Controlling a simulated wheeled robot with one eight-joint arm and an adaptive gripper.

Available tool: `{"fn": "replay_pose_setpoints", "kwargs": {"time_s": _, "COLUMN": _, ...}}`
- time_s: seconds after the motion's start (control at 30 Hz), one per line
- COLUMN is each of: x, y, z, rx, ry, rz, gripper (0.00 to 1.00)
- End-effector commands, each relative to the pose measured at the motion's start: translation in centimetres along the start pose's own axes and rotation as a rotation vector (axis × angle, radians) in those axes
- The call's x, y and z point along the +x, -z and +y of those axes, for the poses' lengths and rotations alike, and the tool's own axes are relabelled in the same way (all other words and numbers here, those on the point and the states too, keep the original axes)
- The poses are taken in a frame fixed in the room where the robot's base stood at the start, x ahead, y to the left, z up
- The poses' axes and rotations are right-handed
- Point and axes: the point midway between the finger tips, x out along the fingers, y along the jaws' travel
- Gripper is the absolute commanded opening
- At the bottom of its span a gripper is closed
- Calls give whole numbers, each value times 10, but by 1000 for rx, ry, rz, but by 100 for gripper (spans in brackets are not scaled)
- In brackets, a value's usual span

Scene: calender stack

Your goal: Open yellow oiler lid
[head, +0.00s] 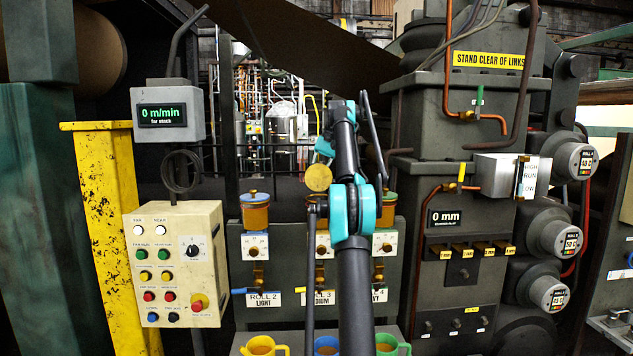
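Three amber oilers stand in a row on the dark panel. The left oiler (255,213) has its lid on, with a blue knob. The middle oiler (321,224) is mostly hidden behind my arm. A round yellow disc (318,178) stands upright above it and looks like a raised lid, but I cannot see its hinge. The right oiler (388,208) is partly covered by my arm, and its lid is hard to make out. My arm rises in front of the middle and right oilers. I cannot make out my gripper's fingers or whether they touch anything.
Yellow (263,347), blue (327,346) and green (393,346) cups stand below the oilers. A beige button box (177,262) and a yellow post (112,215) are at left. A grey machine housing (462,210) with pipes and roll gauges closes the right side.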

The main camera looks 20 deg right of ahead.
Motion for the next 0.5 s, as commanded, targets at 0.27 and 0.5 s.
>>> {"fn": "replay_pose_setpoints", "kwargs": {"time_s": 0.27, "x": 2, "y": 0, "z": 0, "rx": 3, "ry": -2, "rz": -10, "gripper": 0}}
{"fn": "replay_pose_setpoints", "kwargs": {"time_s": 0.5, "x": 2, "y": 0, "z": 0, "rx": 3, "ry": -2, "rz": -9, "gripper": 18}}
